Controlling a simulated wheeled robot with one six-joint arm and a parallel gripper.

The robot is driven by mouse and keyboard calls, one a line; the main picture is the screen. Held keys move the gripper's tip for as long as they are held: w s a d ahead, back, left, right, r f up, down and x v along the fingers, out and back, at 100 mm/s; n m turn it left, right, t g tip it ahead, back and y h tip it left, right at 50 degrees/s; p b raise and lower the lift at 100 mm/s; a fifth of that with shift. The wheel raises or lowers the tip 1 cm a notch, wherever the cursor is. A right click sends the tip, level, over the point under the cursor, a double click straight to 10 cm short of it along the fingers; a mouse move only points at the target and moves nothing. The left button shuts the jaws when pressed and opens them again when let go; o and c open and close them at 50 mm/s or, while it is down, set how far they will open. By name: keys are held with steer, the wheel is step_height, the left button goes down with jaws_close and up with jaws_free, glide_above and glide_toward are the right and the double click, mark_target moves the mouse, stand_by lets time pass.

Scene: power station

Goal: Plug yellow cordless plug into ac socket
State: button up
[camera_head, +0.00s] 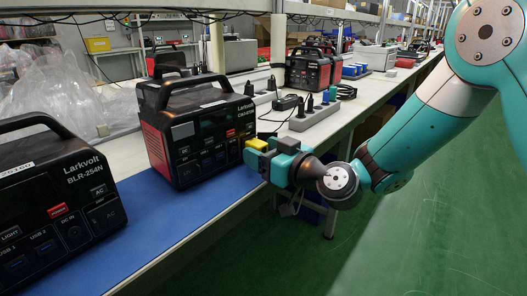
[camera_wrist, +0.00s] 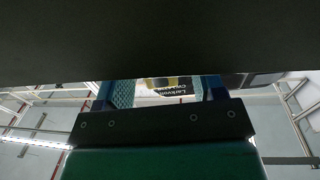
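The yellow cordless plug (camera_head: 257,145) shows at the tip of my gripper (camera_head: 272,160), which is shut on it in the head view. In the wrist view, a bit of yellow (camera_wrist: 203,83) shows between the blue fingers. The plug is beside the right front edge of a black and red power station (camera_head: 200,130), above the mat's edge; whether they touch is unclear. A second power station (camera_head: 60,200) stands at the near left, with an AC panel (camera_head: 104,214) low on its front right. The AC socket of the middle station is too small to make out.
Both stations stand on a blue mat (camera_head: 165,235) along the bench edge. A white power strip (camera_head: 313,117) with black plugs lies behind my gripper. Further stations (camera_head: 308,70) stand farther back. Green floor (camera_head: 400,240) is open at the right.

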steer(key=b+v, duration=1.4)
steer(key=v, duration=0.3)
steer(key=shift+s+d, duration=0.15)
steer(key=shift+s, duration=0.05)
